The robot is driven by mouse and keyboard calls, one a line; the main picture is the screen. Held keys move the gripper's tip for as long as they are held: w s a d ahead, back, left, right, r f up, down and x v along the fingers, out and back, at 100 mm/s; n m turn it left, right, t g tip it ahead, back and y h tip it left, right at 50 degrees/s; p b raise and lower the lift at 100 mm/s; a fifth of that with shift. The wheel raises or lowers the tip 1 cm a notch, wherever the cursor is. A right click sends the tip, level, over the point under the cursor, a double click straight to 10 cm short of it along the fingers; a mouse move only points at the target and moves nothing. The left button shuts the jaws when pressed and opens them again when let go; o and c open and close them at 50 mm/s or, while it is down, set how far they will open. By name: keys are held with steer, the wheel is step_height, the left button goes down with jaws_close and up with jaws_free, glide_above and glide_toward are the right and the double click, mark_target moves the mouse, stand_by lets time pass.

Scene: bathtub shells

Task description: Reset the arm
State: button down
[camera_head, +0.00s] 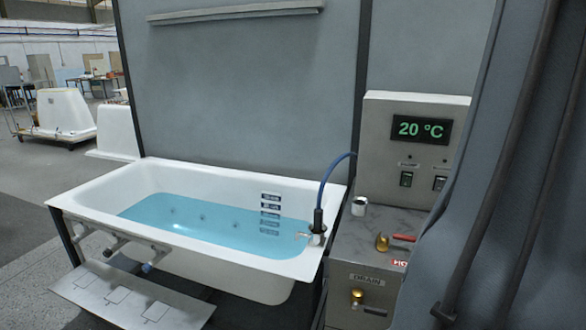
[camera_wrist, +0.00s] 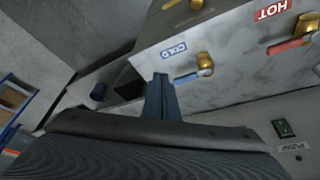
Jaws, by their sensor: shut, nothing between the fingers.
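My gripper (camera_wrist: 161,92) shows in the wrist view as two dark fingers pressed together, pointing up the picture. It is shut and empty. I cannot tell the exact gap between the tips and the panel. The gripper cannot be made out in the head view.
A white tub (camera_head: 170,181) holds blue water. Beside it stands a control box (camera_head: 405,165) reading 20 °C, above a bench with the red-handled hot valve (camera_head: 383,242) and drain valve (camera_head: 358,297). The wrist view shows the pump switch (camera_wrist: 283,128). Open floor lies at the left.

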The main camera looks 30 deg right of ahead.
steer(key=w+a+f+n+t+y, duration=0.3)
steer(key=w+a+n, duration=0.5)
steer(key=w+a, duration=1.4)
steer(key=a+f+n+g, duration=0.1)
steer(key=a+n, duration=0.3)
steer(key=a, duration=1)
steer(key=a+f+n+g+y, duration=0.1)
steer(key=a+f+n, duration=0.2)
steer(key=a, duration=1.1)
steer(key=shift+w+a+n, duration=0.2)
steer(key=shift+a+n, duration=0.15)
steer(key=shift+n, duration=0.65)
steer(key=shift+d, duration=0.1)
